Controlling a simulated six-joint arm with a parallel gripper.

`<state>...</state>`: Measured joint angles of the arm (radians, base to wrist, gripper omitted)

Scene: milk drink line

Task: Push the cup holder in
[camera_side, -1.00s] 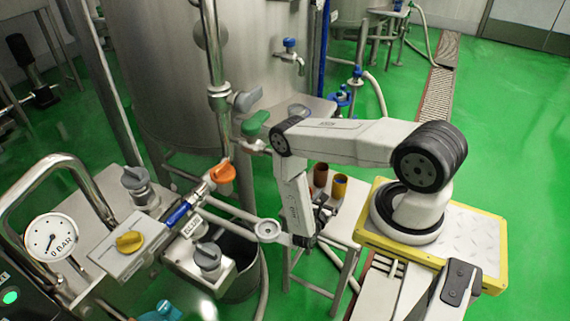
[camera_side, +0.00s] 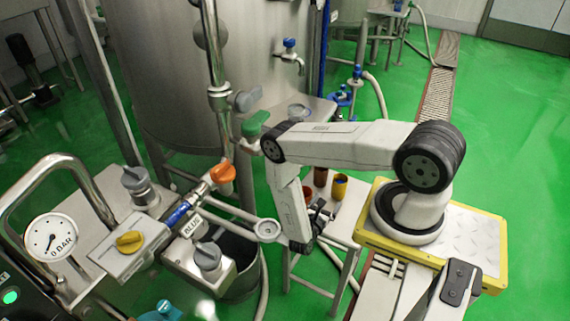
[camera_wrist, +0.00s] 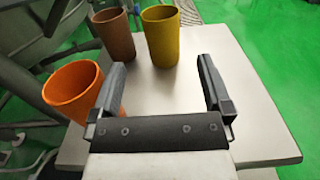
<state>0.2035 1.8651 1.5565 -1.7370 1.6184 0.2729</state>
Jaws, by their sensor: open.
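The cup holder, a pale round ring (camera_side: 267,230) on a grey bar, sticks out from the pipework in the side view. In that picture it lies just left of my wrist; whether they touch cannot be told. I cannot make it out in the wrist view. My gripper (camera_side: 321,212) is beside the small table, to the right of the ring. In the wrist view my gripper (camera_wrist: 165,92) is open with nothing between its fingers. An orange cup (camera_wrist: 72,92) stands left of the left finger.
A brown cup (camera_wrist: 113,35) and a yellow cup (camera_wrist: 160,38) stand at the table's far side. The table (camera_wrist: 255,120) is bare at its right. A valve block (camera_side: 205,262) and grey bucket (camera_side: 243,285) are left of my wrist.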

